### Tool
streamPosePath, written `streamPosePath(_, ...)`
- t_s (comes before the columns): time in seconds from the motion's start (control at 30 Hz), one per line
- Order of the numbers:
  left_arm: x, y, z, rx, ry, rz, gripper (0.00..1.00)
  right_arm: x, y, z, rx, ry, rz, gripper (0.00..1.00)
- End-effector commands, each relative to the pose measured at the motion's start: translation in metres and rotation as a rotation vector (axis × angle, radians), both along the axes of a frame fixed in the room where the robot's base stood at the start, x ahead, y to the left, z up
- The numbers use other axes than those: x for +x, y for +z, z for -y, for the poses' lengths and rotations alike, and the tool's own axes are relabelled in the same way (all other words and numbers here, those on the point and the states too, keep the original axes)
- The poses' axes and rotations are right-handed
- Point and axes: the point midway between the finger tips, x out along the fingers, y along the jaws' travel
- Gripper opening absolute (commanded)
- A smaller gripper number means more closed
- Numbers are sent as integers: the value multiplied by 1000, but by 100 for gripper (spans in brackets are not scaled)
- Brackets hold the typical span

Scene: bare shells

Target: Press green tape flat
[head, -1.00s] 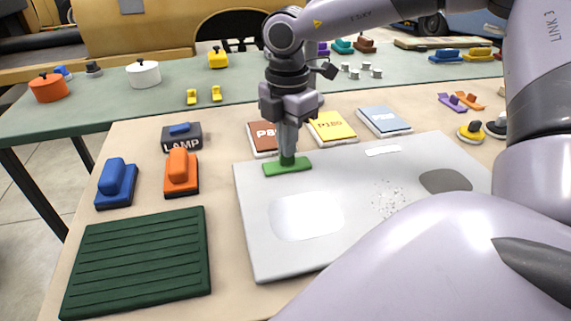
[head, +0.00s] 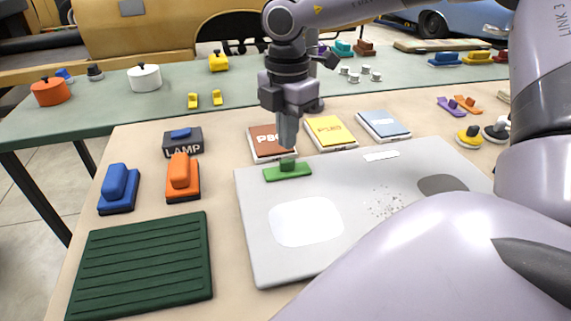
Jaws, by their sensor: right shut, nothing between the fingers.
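The green tape (head: 287,172) is a short green strip with a small raised green bump in its middle. It lies near the far left corner of the pale grey panel (head: 340,245). My right gripper (head: 288,146) is shut and empty, pointing down right over the bump. Its tips look to be just above the bump; I cannot tell whether a thin gap separates them. Whether the strip lies fully flat is too small to tell. My left gripper is out of view.
Brown (head: 265,141), yellow (head: 330,132) and light blue (head: 383,125) packets lie behind the panel. Blue (head: 118,189) and orange (head: 182,178) handled blocks stand left, above a ridged dark green mat (head: 140,265). My arm covers the lower right.

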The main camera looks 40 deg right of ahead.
Motion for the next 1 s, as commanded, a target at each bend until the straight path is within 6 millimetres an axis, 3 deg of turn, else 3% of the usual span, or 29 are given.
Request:
streamPosePath(0.4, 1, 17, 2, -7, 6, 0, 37, 0, 34, 1, -2, -1, 1, 0)
streamPosePath(1.0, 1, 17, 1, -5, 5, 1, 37, 0, 37, 0, -1, -1, 0, 0)
